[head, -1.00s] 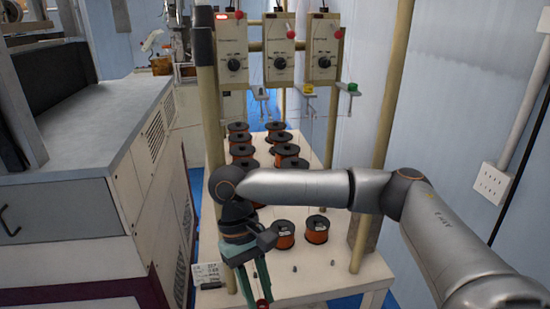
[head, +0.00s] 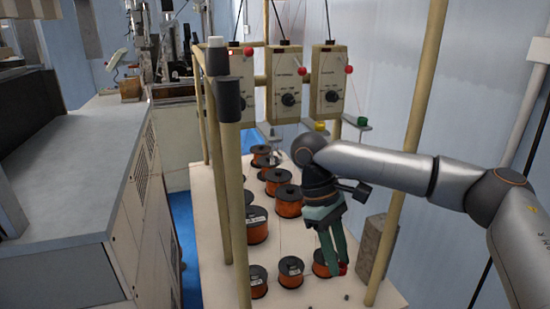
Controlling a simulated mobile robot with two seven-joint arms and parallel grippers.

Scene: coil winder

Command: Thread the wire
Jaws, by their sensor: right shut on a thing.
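My right gripper (head: 338,266) hangs fingers-down over the front right of the white table. Its green fingers are shut on a small red piece (head: 343,269) at their tips. They partly cover a copper wire spool (head: 322,263) behind them; I cannot tell whether they touch it. Other spools of copper wire with black flanges stand in rows, such as a front one (head: 290,272) and a middle one (head: 289,202). Thin wire strands are too fine to follow. Three beige control boxes with dials, such as the middle one (head: 285,80), hang above the rear. My left gripper is out of view.
Beige posts stand at the table's left (head: 235,200) and right (head: 405,170). A grey block (head: 371,240) is by the right post. Small arms with a yellow piece (head: 320,127) and a green piece (head: 362,121) project below the boxes. A large grey machine (head: 75,150) fills the left.

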